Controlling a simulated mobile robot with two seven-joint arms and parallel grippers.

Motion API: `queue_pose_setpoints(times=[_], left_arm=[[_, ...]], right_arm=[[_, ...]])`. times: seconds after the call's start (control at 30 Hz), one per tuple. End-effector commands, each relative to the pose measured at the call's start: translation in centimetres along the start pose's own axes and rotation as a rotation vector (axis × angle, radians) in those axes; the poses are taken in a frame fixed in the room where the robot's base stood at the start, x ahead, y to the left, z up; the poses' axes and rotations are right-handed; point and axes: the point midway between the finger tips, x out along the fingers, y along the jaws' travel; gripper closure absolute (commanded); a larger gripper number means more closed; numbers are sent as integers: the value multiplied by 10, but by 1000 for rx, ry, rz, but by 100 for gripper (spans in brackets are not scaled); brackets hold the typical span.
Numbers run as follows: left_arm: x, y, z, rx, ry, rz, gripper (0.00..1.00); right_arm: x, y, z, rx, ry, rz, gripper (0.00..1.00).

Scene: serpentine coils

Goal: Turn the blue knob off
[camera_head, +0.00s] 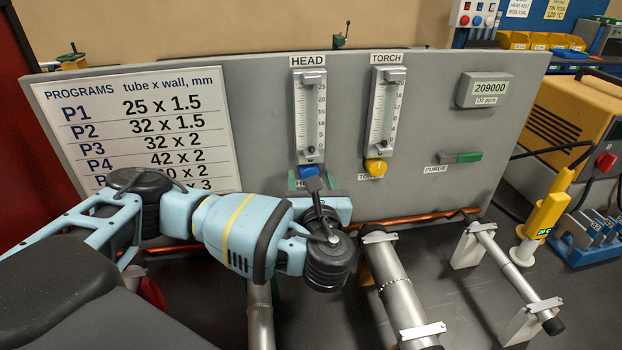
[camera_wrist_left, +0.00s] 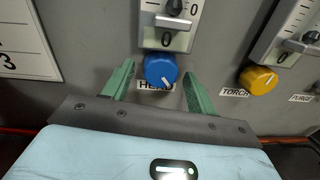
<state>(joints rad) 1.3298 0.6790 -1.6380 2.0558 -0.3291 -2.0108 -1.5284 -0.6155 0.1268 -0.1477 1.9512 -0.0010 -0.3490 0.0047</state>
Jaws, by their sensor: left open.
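The blue knob (camera_head: 308,171) sits on the grey panel below the HEAD flow gauge (camera_head: 310,115). In the left wrist view the blue knob (camera_wrist_left: 161,70) lies between the two green fingers, with a white mark toward its lower right. My left gripper (camera_head: 311,181) is open in front of the panel, a finger on either side of the knob; it also shows in the left wrist view (camera_wrist_left: 158,88). I cannot tell whether the fingers touch it. The HEAD label is partly hidden. My right gripper is not in view.
A yellow knob (camera_head: 376,167) under the TORCH gauge (camera_head: 386,110) is close on the right. A green PURGE lever (camera_head: 462,157) is further right. Metal tubes (camera_head: 395,285) on stands and a copper pipe (camera_head: 425,218) lie below the panel.

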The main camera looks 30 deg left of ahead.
Motion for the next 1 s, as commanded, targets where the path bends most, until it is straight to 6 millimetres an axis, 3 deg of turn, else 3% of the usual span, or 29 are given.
queue_pose_setpoints(times=[0.1, 0.43, 0.73, 1.0], left_arm=[[0, 0, 0, 0, 0, 0, 44], [0, 0, 0, 0, 0, -1, 87], [0, 0, -1, -41, 0, 0, 87], [0, 0, -2, -206, -5, 4, 87]], right_arm=[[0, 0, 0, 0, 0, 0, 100], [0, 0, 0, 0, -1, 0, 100], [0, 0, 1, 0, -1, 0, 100], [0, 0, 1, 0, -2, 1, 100]])
